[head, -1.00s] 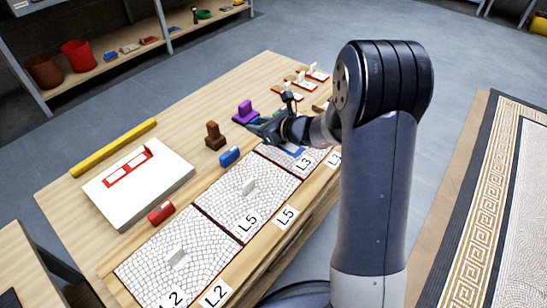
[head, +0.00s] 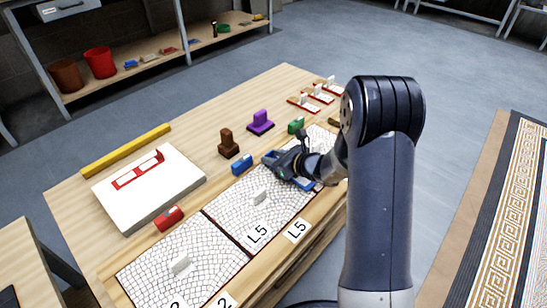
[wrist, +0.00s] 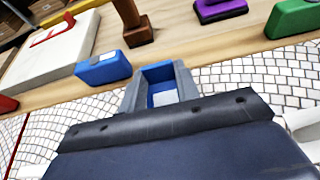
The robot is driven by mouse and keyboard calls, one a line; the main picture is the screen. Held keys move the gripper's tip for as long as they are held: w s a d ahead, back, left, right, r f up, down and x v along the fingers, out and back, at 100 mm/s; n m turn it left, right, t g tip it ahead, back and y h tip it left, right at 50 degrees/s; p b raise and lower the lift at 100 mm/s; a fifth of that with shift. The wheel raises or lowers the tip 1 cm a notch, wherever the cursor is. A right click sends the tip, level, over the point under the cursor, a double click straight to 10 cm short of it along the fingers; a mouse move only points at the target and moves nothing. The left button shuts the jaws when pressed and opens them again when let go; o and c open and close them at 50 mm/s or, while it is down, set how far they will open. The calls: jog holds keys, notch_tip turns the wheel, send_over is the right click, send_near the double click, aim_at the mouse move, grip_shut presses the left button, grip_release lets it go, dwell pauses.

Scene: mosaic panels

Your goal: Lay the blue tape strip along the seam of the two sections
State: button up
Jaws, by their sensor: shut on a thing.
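My gripper (head: 275,160) is shut on a blue piece, which shows between the two fingers in the wrist view (wrist: 160,97). A blue edge (head: 304,184) below the gripper in the head view looks like the tape strip. The gripper is low over the row of mosaic sections, around the far end of the L5 section (head: 245,200). The section beyond (head: 322,137) is partly covered by my arm. The seam between these two is hidden under the gripper. The dark red seam (head: 227,232) between L5 and the L2 section (head: 205,248) is bare. I cannot tell whether the strip touches the tiles.
Behind the row stand a red block (head: 169,218), a blue block (head: 242,165), a brown stamp (head: 228,147), a purple stamp (head: 261,123) and a green block (head: 296,126). A white slab (head: 150,195) and a yellow bar (head: 125,150) lie at left. Small handles stand on the sections.

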jog(key=shift+f+b, duration=0.4)
jog(key=shift+f, duration=0.05)
jog(key=o, duration=0.9)
jog(key=shift+r+p, duration=0.55)
jog(key=shift+p, duration=0.1)
notch_tip(320, 180, up, 4)
jog(key=r+p, duration=0.1)
jog(key=p, duration=0.1)
send_over(301, 180)
jog(key=shift+d+f, duration=0.1)
jog(key=shift+f, duration=0.15)
